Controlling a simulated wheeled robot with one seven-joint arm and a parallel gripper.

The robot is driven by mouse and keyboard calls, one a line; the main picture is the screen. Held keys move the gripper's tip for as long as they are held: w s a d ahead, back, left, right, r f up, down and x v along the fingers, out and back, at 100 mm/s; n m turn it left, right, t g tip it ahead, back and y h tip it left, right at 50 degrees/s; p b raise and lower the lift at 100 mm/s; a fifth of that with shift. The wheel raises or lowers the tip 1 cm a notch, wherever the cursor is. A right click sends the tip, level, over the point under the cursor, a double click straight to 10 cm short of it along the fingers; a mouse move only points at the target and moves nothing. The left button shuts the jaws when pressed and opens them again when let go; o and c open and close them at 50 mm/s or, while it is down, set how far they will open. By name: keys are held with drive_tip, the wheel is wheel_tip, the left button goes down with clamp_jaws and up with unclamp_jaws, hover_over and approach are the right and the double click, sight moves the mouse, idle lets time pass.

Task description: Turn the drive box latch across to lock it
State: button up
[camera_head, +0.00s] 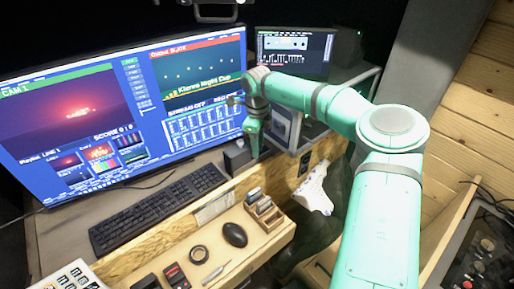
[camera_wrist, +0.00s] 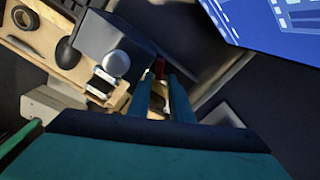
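The drive box seems to be the dark grey box (camera_wrist: 108,45) with a round silver knob (camera_wrist: 116,63) in the wrist view. In the head view a small dark box (camera_head: 237,155) stands right of the keyboard. A small red piece (camera_wrist: 158,68), perhaps the latch, shows at the box's right side, between or just beyond my fingertips. My gripper (camera_wrist: 160,85) has its two teal fingers a narrow gap apart there. I cannot tell whether they touch the red piece. In the head view my gripper (camera_head: 255,148) points down beside the box, and the latch is not visible.
A wide monitor (camera_head: 120,105) stands behind the keyboard (camera_head: 155,205). A metal rack (camera_head: 315,135) with a laptop (camera_head: 292,52) stands close right of my gripper.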

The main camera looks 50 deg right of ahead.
drive_tip(key=shift+a+f, duration=0.1)
drive_tip(key=shift+a, duration=0.15)
idle(0.4)
